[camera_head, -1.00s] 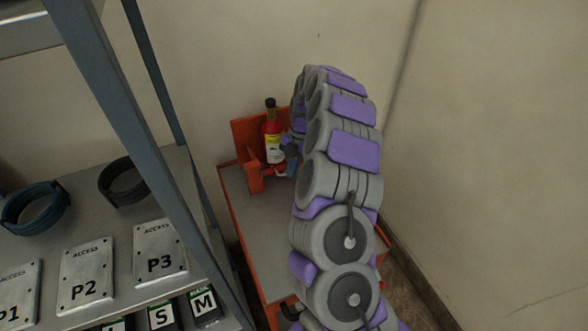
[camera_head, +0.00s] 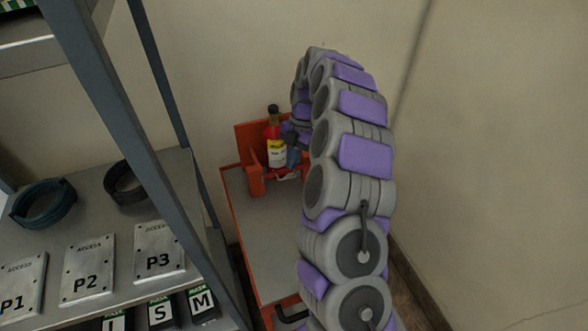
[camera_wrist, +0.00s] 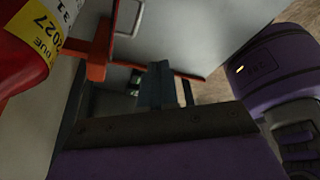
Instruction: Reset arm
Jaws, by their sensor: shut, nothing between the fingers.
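My arm (camera_head: 350,150) rises on the right and bends over at the top, in grey and purple segments. Its end reaches down to my gripper (camera_head: 292,153), beside a red bottle (camera_head: 275,150) with a black cap and a yellow-and-white label. In the wrist view my gripper's fingers (camera_wrist: 158,82) are together with nothing between them. The bottle (camera_wrist: 30,40) shows large at the upper left of that view, apart from the fingers. It stands in an orange holder (camera_head: 255,180) on a grey-topped orange cart.
The cart top (camera_head: 262,225) has bare room in front of the holder. A metal shelf (camera_head: 95,215) on the left carries plates marked P1, P2 and P3 and dark rings (camera_head: 43,203). Its upright post stands near the cart. Walls close in behind and right.

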